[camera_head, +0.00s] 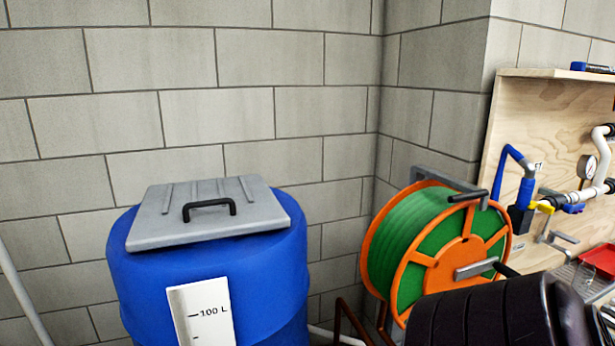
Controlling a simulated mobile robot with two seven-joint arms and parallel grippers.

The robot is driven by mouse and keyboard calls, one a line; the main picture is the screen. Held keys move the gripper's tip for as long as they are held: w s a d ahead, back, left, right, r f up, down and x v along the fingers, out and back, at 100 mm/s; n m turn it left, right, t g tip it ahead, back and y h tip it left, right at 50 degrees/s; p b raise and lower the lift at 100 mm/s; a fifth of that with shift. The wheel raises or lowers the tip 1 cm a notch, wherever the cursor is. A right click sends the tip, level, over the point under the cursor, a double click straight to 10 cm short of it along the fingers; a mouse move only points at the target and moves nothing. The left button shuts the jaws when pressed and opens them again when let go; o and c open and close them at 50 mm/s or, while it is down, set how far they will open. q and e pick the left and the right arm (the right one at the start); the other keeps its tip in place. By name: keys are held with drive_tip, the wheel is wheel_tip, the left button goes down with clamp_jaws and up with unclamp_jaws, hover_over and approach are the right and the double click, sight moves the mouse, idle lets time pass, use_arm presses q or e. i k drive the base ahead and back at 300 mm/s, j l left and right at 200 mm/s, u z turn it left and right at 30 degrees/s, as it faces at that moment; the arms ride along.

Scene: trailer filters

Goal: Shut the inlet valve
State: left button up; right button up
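On a plywood panel at the right, a blue pipe (527,180) bends down to a dark fitting. A valve with a yellow handle (543,207) sits just right of that fitting. A partly hidden label ending in "ET" (538,167) is beside the blue pipe. A blue part (573,208) lies along the pipe right of the yellow handle; I cannot tell whether it is a second handle. The valve's exact setting is too small to tell. Neither of my grippers is in view.
A hose reel (440,245) with green hose stands left of the panel. A blue barrel (210,275) with a grey lid (205,212) stands at centre left. A gauge (587,166) is on the panel, a red tray (602,258) below. A dark ribbed shape fills the bottom right.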

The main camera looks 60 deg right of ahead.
sight(577, 208)
drive_tip(key=k+l, duration=0.2)
drive_tip(key=k, duration=0.3)
drive_tip(key=k+l+z, duration=0.45)
drive_tip(key=k+j+z, duration=0.1)
drive_tip(key=z, duration=2.45)
